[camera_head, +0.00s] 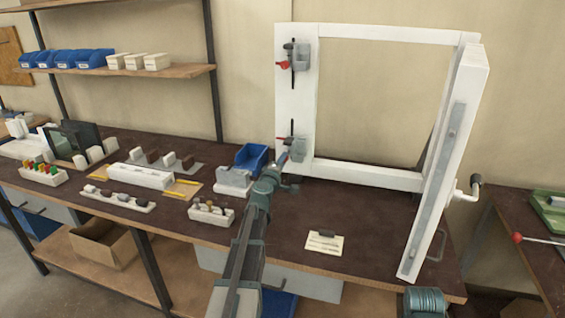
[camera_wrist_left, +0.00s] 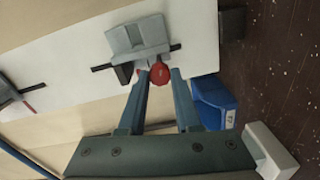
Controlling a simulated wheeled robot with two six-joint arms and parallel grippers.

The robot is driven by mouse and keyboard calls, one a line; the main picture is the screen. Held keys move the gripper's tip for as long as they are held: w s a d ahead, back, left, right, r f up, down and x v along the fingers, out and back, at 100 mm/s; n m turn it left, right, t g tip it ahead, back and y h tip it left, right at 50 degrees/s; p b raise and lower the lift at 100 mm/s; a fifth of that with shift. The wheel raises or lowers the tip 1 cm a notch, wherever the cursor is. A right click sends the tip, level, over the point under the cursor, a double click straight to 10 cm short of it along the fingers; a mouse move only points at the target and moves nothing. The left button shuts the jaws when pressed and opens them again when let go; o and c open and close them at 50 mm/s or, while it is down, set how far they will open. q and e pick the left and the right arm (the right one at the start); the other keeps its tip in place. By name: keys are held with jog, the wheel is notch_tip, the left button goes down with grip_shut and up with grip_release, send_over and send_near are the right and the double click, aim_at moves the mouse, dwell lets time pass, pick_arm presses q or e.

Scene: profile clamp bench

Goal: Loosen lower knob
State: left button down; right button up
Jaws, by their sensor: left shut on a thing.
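The lower clamp (camera_head: 297,150) is a grey block on the left post of the white frame (camera_head: 380,35), with a dark rod through it. Its red lower knob (camera_wrist_left: 159,73) sits between my left fingertips in the left wrist view. My left gripper (camera_wrist_left: 158,78) is shut on this knob; in the head view the gripper (camera_head: 283,160) reaches the clamp from below and partly covers it. The upper clamp (camera_head: 301,56), with a red knob (camera_head: 283,65), is higher on the same post. My right gripper is not in view.
A blue bin (camera_head: 251,157) and a grey-white block (camera_head: 233,182) stand close left of my left arm. A paper card (camera_head: 324,243) lies on the dark bench (camera_head: 370,215). A crank handle (camera_head: 474,182) sticks out at the frame's right side.

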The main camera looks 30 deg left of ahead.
pick_arm(q)
jog(key=shift+a+n, duration=0.1)
jog(key=shift+n, duration=3.9)
jog(key=c, duration=0.6)
grip_release()
jog(key=shift+s, duration=0.15)
jog(key=v, duration=1.3)
jog(key=shift+s, duration=0.35)
